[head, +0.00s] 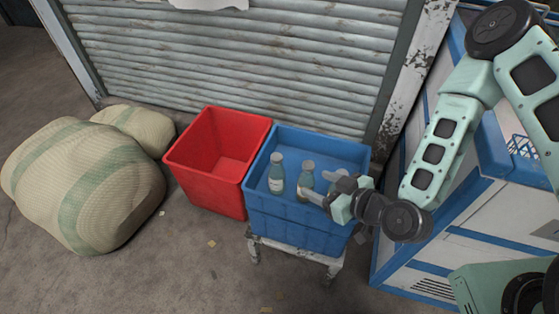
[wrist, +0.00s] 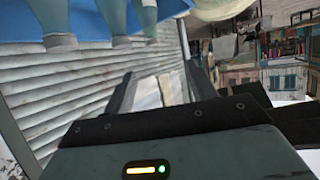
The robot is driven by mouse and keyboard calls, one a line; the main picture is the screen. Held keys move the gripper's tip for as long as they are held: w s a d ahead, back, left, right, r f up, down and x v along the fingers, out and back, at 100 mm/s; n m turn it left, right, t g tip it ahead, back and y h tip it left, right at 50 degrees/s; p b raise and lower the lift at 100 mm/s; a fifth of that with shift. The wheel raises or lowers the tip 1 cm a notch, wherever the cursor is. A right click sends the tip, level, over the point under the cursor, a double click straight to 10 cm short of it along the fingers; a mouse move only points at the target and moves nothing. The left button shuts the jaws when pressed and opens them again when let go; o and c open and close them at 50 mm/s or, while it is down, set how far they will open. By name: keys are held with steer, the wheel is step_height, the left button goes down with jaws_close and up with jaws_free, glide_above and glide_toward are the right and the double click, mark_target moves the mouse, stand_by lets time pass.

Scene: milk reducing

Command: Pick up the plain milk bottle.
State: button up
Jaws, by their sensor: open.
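Three milk bottles show in the blue crate. The left bottle (head: 276,174) stands upright with a pale label. The middle bottle (head: 307,172) stands just right of it, beside my gripper (head: 313,184). I cannot tell which one is plain. My gripper is open and reaches over the crate from the right, its fingers pointing left at the middle bottle. In the wrist view, the bottles hang inverted along the top edge; no bottle is between the fingers (wrist: 157,80).
The blue crate (head: 292,226) rests on a small wheeled trolley (head: 295,253). An empty red bin (head: 203,184) touches its left side. Stuffed sacks (head: 84,187) lie farther left. A shutter (head: 235,60) stands behind; blue-and-white crates (head: 420,255) stand at the right.

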steer(key=b, duration=1.4)
glide_toward(276, 156)
steer(key=shift+t, duration=0.3)
steer(key=shift+f+x, duration=0.1)
steer(key=shift+x, duration=1.8)
steer(key=shift+f+x, duration=0.15)
steer(key=shift+x, duration=1.75)
steer(key=shift+s, duration=0.2)
steer(key=shift+c, duration=0.4)
jaws_close()
